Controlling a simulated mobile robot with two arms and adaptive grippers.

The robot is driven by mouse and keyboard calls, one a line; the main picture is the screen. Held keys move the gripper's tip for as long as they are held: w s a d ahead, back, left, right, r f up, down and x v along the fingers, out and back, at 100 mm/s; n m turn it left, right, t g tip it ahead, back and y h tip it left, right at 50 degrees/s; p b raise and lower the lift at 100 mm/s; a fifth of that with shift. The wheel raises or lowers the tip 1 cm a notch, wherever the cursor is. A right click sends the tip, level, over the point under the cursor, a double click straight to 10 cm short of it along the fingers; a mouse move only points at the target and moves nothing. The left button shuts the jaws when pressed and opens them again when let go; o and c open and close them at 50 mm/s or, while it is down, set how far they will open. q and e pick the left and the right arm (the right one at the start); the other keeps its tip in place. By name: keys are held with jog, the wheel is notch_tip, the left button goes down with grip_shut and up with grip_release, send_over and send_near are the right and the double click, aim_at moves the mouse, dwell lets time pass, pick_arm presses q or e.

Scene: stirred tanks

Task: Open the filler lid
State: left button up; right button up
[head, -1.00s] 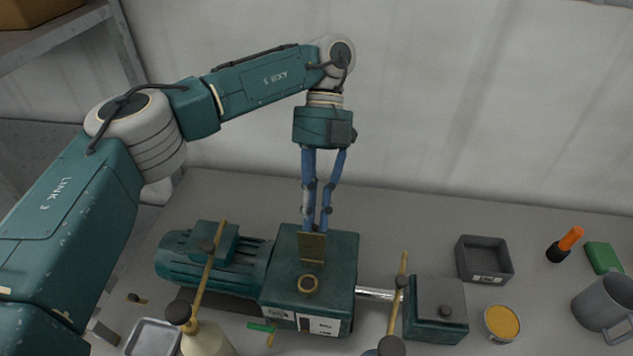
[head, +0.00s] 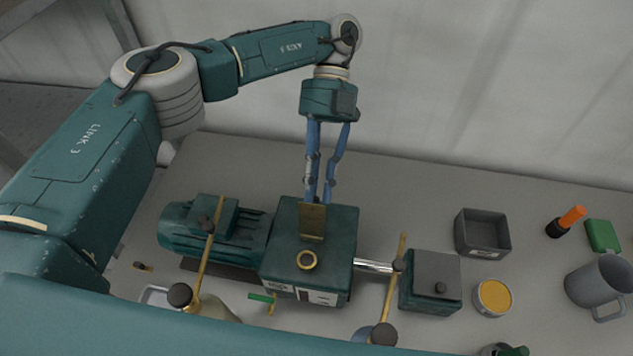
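The teal gearbox housing (head: 337,237) stands mid-bench. On its top is a brass ring (head: 307,260), apparently the filler opening. Just behind the ring a flat brass plate (head: 312,222), apparently the filler lid, stands up, with the ring uncovered in front of it. My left gripper (head: 319,200) points down from behind, its blue fingers close together at the plate's top edge. The plate seems to hide the fingertips, so I cannot tell whether they touch or hold it. My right gripper is not in view.
A ribbed motor (head: 215,235) adjoins the housing on the left; a shaft (head: 373,267) leads right to a dark-topped block (head: 432,280). Yellow rods stand on both sides. A grey bin (head: 482,233), yellow-topped tin (head: 492,297) and mug (head: 598,283) are at right. The bench behind is clear.

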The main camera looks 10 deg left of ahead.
pick_arm(q)
jog(key=o, duration=0.4)
jog(key=shift+s+f, duration=0.2)
jog(key=shift+f, duration=1)
jog(key=shift+c, duration=0.2)
jog(key=shift+d, duration=0.25)
jog(key=shift+a+r, duration=0.1)
jog(key=shift+a, duration=0.2)
jog(key=shift+w+a, duration=0.3)
jog(key=shift+a, duration=0.05)
notch_tip(320, 180, up, 10)
